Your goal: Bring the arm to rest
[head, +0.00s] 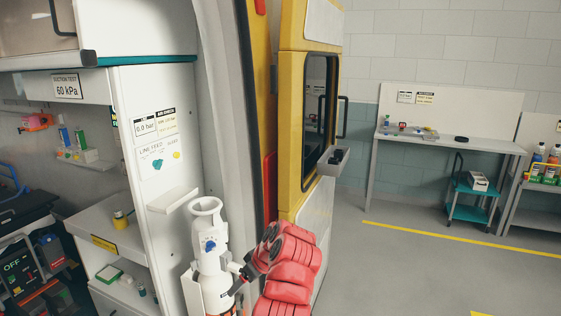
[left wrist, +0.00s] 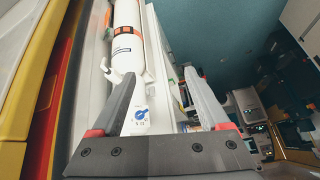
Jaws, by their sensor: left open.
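My left arm comes up from the bottom of the head view in red segments. Its dark left gripper (head: 238,284) points down and left beside a white cylinder with a regulator. The regulator's blue dial (head: 210,245) faces out below a white top fitting (head: 206,207). In the left wrist view the gripper (left wrist: 160,76) has its two fingers spread apart. The blue dial (left wrist: 141,115) shows between them, and the white cylinder (left wrist: 127,40) with orange bands extends past the left finger. I cannot tell whether a finger touches it. My right gripper is not in view.
The vehicle's white cabinet wall (head: 160,110) stands left of the cylinder, with a small ledge (head: 172,200). The yellow door (head: 293,120) stands close on the right. A workbench (head: 440,143) and a teal cart (head: 472,200) are farther right. The grey floor (head: 410,270) between is clear.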

